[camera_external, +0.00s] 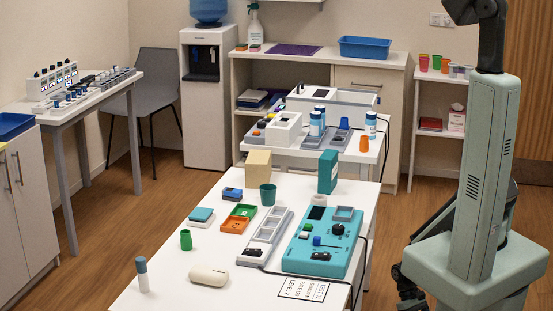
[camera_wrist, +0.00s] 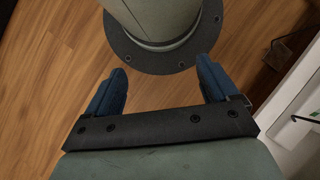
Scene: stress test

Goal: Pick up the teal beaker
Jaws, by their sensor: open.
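The teal beaker (camera_external: 268,194) stands upright on the white table, behind the green and orange trays, in the external view. A smaller green cup (camera_external: 186,240) stands nearer the left edge of the same table. My gripper (camera_wrist: 161,68) is open and empty in the wrist view, its two blue fingers spread over wooden floor and my round base. In the external view a dark part of my arm hangs at the lower right, off the table and far from the beaker; the fingers cannot be made out there. The beaker is not in the wrist view.
A teal device (camera_external: 325,262) with a cable lies on the table's right side.

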